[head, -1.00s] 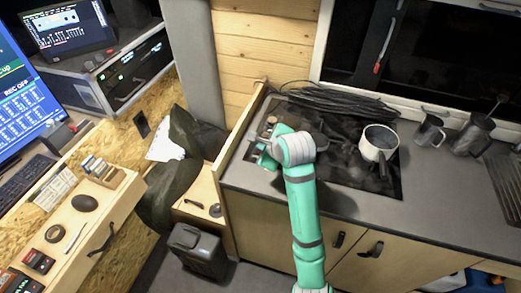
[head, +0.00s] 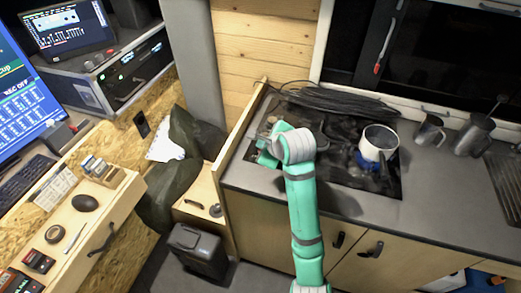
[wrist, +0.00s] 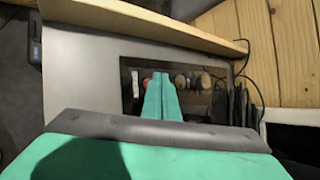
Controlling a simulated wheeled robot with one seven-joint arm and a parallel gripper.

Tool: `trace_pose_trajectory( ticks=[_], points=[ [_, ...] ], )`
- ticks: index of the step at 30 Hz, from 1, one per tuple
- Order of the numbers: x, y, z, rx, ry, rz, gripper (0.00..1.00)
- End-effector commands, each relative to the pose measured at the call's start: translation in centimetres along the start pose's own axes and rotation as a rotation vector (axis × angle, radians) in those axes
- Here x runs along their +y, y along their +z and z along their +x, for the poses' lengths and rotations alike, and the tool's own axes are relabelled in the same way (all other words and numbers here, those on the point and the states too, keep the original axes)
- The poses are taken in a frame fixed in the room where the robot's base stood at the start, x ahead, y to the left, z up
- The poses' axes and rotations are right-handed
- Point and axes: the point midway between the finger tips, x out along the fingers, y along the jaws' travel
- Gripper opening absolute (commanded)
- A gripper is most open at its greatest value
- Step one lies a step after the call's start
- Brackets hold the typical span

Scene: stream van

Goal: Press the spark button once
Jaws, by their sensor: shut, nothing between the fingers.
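My gripper (wrist: 163,80) is shut and empty, with its green fingertips over the row of controls at the hob's left end. In the wrist view a small red control (wrist: 147,83) shows just left of the fingertips, partly hidden; I cannot tell whether it is the spark button or whether the fingers touch it. Several round knobs (wrist: 195,80) lie to the right of the fingertips. In the head view my arm hides most of these controls.
Black coiled cable (head: 335,100) lies behind the hob. Metal mugs (head: 430,130) stand to the right. A wooden side board (head: 240,130) rises along the counter's left edge. The grey counter front (head: 260,187) is clear.

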Motion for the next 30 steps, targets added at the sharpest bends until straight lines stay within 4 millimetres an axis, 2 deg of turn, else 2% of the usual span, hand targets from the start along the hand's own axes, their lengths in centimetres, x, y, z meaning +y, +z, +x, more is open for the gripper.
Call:
trace_pose_trajectory(
  ticks=[13, 30],
  points=[
    [-0.3, 0.3, -0.4, -0.001, -0.002, -0.001, 0.0],
    [-2.6, 2.6, -3.6, -0.001, -0.003, -0.001, 0.0]
  ],
)
